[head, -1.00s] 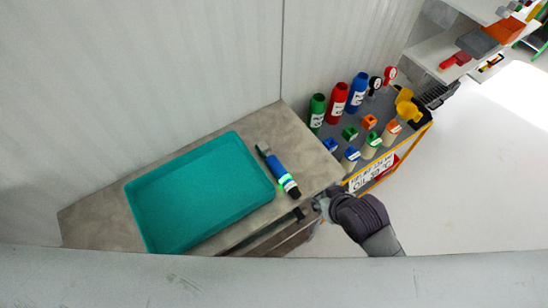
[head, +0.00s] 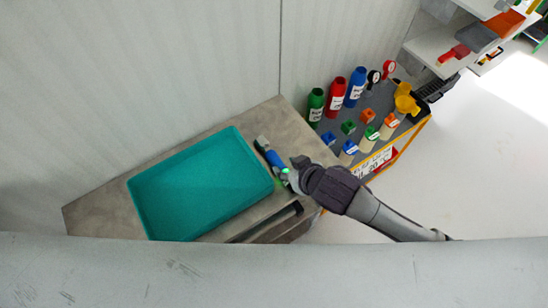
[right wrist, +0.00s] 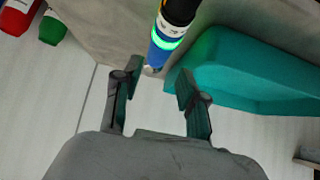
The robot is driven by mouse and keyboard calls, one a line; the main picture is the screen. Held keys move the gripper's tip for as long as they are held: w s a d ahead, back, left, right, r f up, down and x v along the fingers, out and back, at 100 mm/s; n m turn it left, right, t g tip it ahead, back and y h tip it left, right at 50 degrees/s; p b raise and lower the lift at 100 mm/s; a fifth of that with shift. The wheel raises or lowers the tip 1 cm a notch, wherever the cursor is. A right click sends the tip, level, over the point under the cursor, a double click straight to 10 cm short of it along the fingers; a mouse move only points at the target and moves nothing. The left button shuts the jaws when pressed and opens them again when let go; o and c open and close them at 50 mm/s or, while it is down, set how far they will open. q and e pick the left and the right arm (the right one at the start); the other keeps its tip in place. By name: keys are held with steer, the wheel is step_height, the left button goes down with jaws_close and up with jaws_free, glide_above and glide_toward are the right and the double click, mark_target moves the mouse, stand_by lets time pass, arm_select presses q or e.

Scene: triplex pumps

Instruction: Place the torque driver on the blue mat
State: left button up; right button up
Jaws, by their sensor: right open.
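The torque driver (head: 273,158), blue with a dark end and a glowing green band, lies on the grey bench top (head: 100,211) beside a teal, rimmed, tray-like piece (head: 200,186). No separate blue mat shows. My right gripper (head: 289,178) is at the driver's near end and partly hides it in the head view. In the right wrist view, my open right gripper (right wrist: 158,85) has its fingers apart, with the driver (right wrist: 167,38) just beyond the tips, roughly in line with the gap. The teal piece (right wrist: 250,75) is to the right there. My left gripper is out of view.
A cart (head: 385,155) right of the bench holds green, red and blue bottles (head: 337,97) and several small coloured-top containers. Shelves (head: 430,60) stand at upper right. A wall rises behind the bench. Open floor (head: 470,170) lies at right.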

mark_target(277, 161)
steer(key=p+x, duration=0.1)
steer(key=x, duration=0.7)
jaws_close()
